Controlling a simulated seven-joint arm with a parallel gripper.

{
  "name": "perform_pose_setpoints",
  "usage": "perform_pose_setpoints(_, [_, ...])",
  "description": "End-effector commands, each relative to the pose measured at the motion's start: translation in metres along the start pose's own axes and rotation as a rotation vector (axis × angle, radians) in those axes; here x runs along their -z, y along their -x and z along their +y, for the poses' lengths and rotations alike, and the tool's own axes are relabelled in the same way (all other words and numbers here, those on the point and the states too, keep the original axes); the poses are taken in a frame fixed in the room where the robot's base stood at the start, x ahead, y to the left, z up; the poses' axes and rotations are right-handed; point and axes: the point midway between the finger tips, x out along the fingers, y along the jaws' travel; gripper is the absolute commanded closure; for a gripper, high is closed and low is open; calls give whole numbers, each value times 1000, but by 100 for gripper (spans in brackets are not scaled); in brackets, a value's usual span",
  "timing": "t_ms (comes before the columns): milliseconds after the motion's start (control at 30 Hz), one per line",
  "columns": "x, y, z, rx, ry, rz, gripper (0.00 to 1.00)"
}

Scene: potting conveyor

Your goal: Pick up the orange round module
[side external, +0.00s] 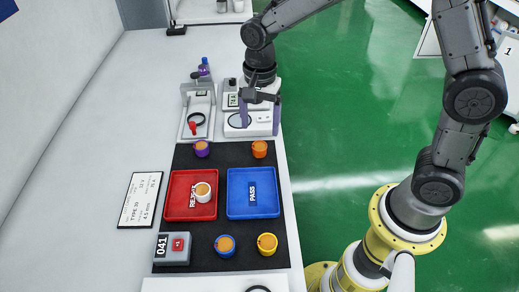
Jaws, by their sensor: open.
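The orange round module (260,149) stands on the black mat (231,154), near its far right corner, with a tan top. My gripper (259,127) points down with its two purple fingers apart, one on each side of a gap. In the picture it shows just above and behind the orange module, in front of a white device (262,115). Its exact height over the table is hard to tell from this view. Nothing shows between the fingers but the device behind them.
A purple module (201,148) stands left of the orange one. A white module (203,191) is in the red REJECT tray (178,208); the blue PASS tray (265,208) is empty. Blue (225,245) and yellow (267,243) modules and a grey button box (172,250) are nearer.

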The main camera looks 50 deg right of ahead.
Motion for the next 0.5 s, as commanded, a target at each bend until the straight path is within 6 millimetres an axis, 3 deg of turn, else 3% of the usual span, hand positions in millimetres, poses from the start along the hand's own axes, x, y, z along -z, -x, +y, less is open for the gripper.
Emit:
perform_pose_setpoints(100, [0, -20, 1, -3, 0, -1, 19])
perform_pose_setpoints(500, [8, -56, -3, -2, -2, 0, 19])
